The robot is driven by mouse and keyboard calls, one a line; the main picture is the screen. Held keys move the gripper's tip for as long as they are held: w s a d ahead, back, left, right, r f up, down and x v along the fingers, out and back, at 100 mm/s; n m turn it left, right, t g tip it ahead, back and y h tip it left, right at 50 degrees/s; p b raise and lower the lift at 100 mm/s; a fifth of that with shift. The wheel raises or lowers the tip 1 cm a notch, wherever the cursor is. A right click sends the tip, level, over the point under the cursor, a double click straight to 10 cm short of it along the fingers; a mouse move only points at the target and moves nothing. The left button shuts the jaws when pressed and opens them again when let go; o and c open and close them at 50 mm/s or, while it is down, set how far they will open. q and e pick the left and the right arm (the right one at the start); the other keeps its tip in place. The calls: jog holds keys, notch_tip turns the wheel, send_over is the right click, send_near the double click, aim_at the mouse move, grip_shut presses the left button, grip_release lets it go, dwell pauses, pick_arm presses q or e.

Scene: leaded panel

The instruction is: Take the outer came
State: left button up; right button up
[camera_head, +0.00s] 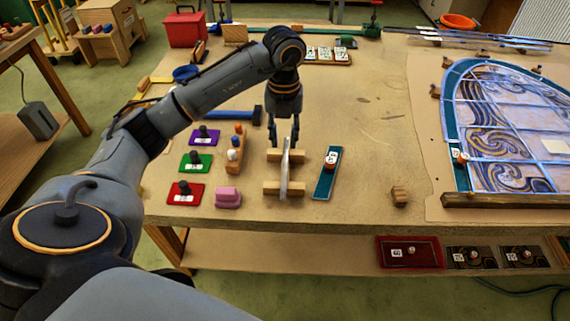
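A thin grey strip, apparently the outer came (284,178), lies lengthwise across two wooden blocks on the workbench. My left gripper (284,142) points down over the far end of the strip. Its two dark fingers are apart, one on each side of the strip, and I see no clear contact. My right gripper is out of view. The leaded panel (505,125), with blue and brown swirled glass, lies at the right of the bench.
A teal glass piece (326,173) lies just right of the blocks. Red (186,199), green and purple pieces with knobs, plus a pink block (228,198), sit to the left. The bench middle is mostly clear.

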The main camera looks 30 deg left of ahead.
pick_arm(q)
send_over(285, 170)
notch_tip(285, 170, down, 5)
jog(key=shift+s+a+r+p, duration=0.1)
jog(key=shift+p, duration=0.3)
notch_tip(285, 170, down, 5)
jog(key=p, duration=0.2)
jog(key=shift+p, duration=0.35)
jog(key=shift+f, duration=0.25)
grip_shut()
